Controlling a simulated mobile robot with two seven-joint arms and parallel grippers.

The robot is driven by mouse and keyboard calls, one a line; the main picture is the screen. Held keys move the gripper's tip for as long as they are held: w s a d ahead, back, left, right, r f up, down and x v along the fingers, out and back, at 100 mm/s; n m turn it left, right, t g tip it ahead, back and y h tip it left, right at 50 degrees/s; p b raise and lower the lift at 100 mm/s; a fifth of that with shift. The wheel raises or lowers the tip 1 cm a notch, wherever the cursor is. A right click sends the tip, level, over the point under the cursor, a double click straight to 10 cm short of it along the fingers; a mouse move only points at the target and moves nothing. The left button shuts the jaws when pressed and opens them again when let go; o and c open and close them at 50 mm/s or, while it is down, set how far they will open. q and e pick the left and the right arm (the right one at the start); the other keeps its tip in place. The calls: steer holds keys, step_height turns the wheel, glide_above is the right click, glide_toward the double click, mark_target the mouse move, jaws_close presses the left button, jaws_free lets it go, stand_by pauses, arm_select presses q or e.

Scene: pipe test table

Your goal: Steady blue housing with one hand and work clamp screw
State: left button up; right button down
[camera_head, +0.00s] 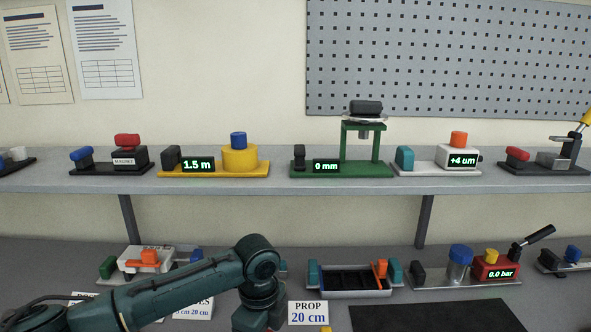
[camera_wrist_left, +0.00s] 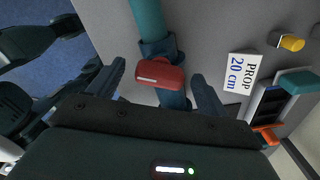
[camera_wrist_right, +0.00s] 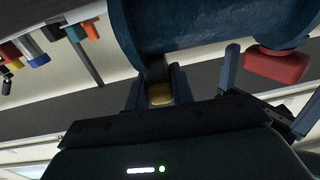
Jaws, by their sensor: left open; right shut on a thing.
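The dark blue housing (camera_wrist_right: 200,30) fills the top of the right wrist view, with a red block (camera_wrist_right: 275,66) at its right end. In the left wrist view, the red block (camera_wrist_left: 160,76) sits on the blue part, below a teal pipe (camera_wrist_left: 148,18). My left gripper (camera_wrist_left: 158,70) is open, with one finger on each side of the red block; contact is not clear. My right gripper (camera_wrist_right: 158,82) is shut on the brass-coloured clamp screw (camera_wrist_right: 160,94) beneath the housing. The head view shows my left arm low in the middle; the right gripper is not seen there.
A "PROP 20 cm" card (camera_head: 308,313) stands close right of my left wrist. Behind are a tray (camera_head: 348,293) with orange and teal blocks and a red gauge device (camera_head: 495,268). A dark mat (camera_head: 435,317) lies clear at front right. A shelf (camera_head: 300,180) of instruments runs above.

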arm_select(q)
step_height(320, 180, up, 15)
stand_by(0.9)
arm_select(e)
steer(key=c, duration=1.1)
jaws_free()
steer(key=shift+r, duration=0.1)
